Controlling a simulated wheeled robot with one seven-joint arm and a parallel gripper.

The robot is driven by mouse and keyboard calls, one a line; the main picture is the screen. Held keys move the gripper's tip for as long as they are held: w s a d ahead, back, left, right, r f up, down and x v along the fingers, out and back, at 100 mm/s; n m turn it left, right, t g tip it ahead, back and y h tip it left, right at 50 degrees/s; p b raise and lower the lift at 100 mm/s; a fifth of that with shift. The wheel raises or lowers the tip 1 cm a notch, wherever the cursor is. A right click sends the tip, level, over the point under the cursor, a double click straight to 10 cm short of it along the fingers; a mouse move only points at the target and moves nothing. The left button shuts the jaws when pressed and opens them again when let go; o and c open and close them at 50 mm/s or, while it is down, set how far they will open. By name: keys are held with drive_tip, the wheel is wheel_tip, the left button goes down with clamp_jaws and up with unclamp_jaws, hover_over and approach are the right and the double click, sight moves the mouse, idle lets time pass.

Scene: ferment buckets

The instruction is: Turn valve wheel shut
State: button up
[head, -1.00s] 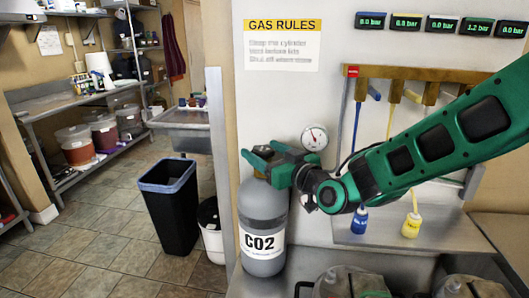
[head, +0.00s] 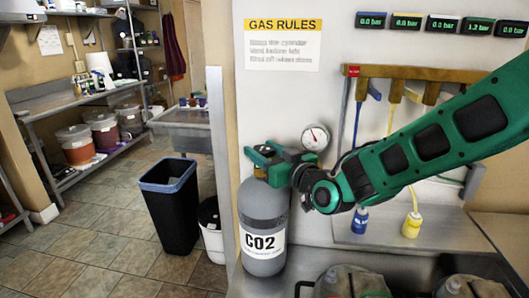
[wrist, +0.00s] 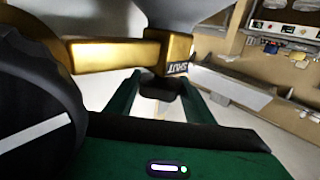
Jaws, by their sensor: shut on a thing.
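A grey gas cylinder (head: 262,215) labelled CO2 stands upright against the wall panel in the head view. My green gripper (head: 262,157) is at its top and hides most of the valve there. In the wrist view a large black wheel (wrist: 38,110) with a white line fills the left side. A brass valve body (wrist: 110,52) with a SHUT label runs behind it. My gripper's green fingers (wrist: 155,95) reach up toward the brass. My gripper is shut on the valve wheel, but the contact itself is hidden.
A round gauge (head: 315,137) is just right of the cylinder top. Blue and yellow hose ends (head: 411,224) hang under my arm. A black bin (head: 170,205) stands on the floor at left.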

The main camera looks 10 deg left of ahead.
drive_tip(key=shift+r+m+t+h, duration=0.1)
drive_tip(key=shift+m+t+h, duration=2.05)
drive_tip(key=shift+h, duration=0.65)
drive_tip(key=m+h, duration=0.2)
drive_tip(key=h, duration=0.1)
drive_tip(key=m+t+h, duration=0.1)
drive_tip(key=m+h, duration=0.2)
drive_tip(key=h, duration=0.1)
drive_tip(key=shift+a+t, duration=0.1)
drive_tip(key=shift+t, duration=0.15)
drive_tip(key=m+h, duration=0.2)
drive_tip(key=h, duration=0.1)
drive_tip(key=m+g+h, duration=0.1)
drive_tip(key=m+h, duration=0.1)
drive_tip(key=h, duration=0.2)
drive_tip(key=shift+m, duration=0.25)
drive_tip(key=shift+m+g+h, duration=1.4)
drive_tip(key=shift+m+h, duration=0.2)
drive_tip(key=shift+h, duration=0.7)
drive_tip(key=shift+m+g+h, duration=0.4)
drive_tip(key=shift+h, duration=0.1)
drive_tip(key=o, duration=1.1)
drive_tip(key=shift+w, duration=0.1)
